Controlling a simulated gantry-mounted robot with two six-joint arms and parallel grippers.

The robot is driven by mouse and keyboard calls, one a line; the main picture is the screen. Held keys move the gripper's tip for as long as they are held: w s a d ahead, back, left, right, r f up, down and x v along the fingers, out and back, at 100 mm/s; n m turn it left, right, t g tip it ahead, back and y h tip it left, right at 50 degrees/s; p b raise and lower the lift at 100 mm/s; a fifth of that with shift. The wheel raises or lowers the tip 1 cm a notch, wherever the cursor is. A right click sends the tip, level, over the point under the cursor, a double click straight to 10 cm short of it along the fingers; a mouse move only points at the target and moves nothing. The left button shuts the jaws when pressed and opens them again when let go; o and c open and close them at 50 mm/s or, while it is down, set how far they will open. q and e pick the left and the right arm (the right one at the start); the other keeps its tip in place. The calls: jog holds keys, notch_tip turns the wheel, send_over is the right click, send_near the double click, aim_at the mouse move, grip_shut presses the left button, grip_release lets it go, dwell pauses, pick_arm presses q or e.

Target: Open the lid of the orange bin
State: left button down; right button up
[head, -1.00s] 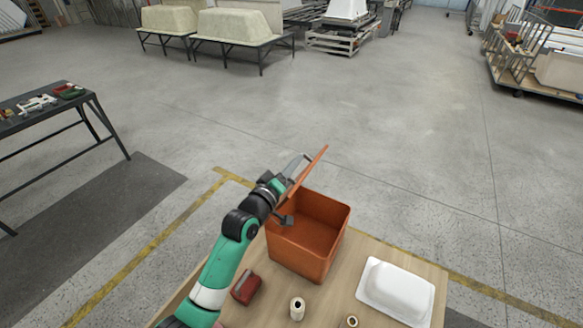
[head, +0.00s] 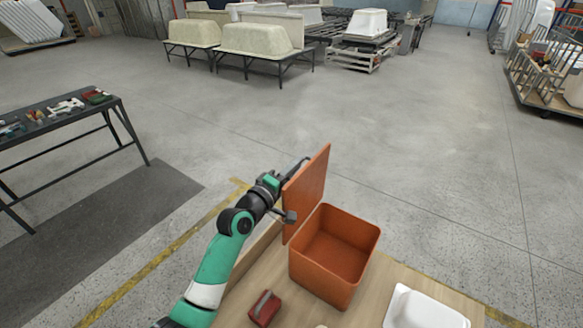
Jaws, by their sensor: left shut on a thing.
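The orange bin (head: 327,274) stands on the wooden table with its top uncovered, and its empty inside shows. Its orange lid (head: 308,194) is a flat panel standing nearly upright at the bin's left side. Whether the lid's lower edge touches the bin I cannot tell. My left gripper (head: 294,191) is shut on the lid from the left, one dark finger showing near the bin's rim. The lid hides part of that gripper. My right gripper is not in view.
A dark red block-like item (head: 265,308) lies on the wooden table (head: 246,291) in front of the bin. A white tub shell (head: 424,308) lies at its right. A dark workbench (head: 60,109) with tools stands at the left. The floor behind the bin is clear.

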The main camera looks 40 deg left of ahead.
pick_arm(q)
jog(key=shift+f, duration=0.15)
jog(key=c, duration=0.9)
grip_release()
jog(key=shift+s, duration=0.25)
jog(key=s+p, duration=0.1)
jog(key=s, duration=0.2)
jog(key=s+p, duration=0.1)
jog(key=s, duration=0.7)
jog(key=shift+s+d+p, duration=0.1)
jog(key=shift+d+p, duration=0.15)
jog(key=shift+p, duration=0.15)
